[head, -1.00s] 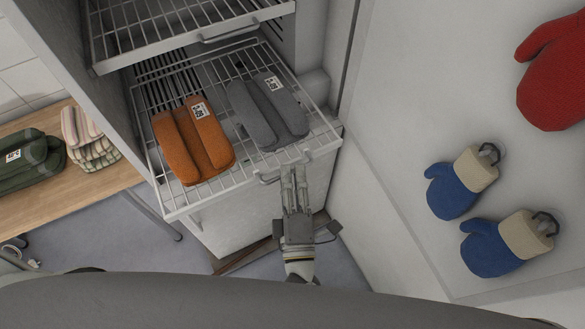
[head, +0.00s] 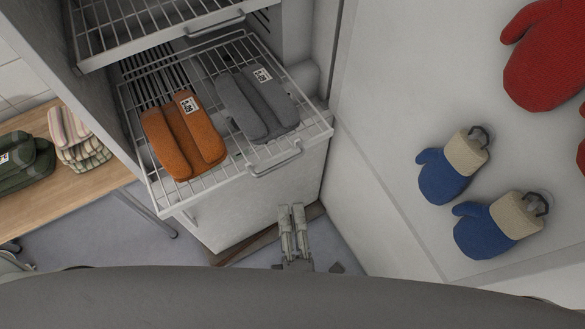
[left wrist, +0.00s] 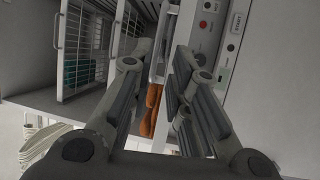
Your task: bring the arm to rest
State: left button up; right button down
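My left gripper (head: 292,210) is low in the middle of the head view, below the front edge of the pulled-out wire rack (head: 222,172) and apart from its handle (head: 275,160). Its two fingers are apart with nothing between them; the left wrist view shows the same empty gap (left wrist: 168,60). The arm behind it is mostly hidden by my own grey body. My right gripper is in neither view.
An orange folded bundle (head: 183,140) and a grey one (head: 257,106) lie on the rack. Another wire rack (head: 160,32) is above. A wooden table (head: 50,196) with folded cloths stands left. Blue mitts (head: 439,178) hang on the right panel.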

pick_arm(q)
jog(key=s+a+f+m+g+h, duration=0.15)
jog(key=f+m+g+h, duration=0.25)
jog(key=f+m, duration=0.75)
jog(key=s+d+f+m+g+h, duration=0.15)
jog(key=f+m+g+h, duration=0.3)
jog(key=f, duration=1.35)
jog(key=s+a+f+m+g+y, duration=0.4)
jog(key=s+a+f+g, duration=0.6)
jog(key=s+a+f, duration=0.8)
jog(key=a+m, duration=0.2)
jog(key=a, duration=0.1)
jog(key=shift+s+a+f+y, duration=0.25)
jog(key=shift+a+f+y, duration=0.05)
jog(key=shift+y, duration=0.05)
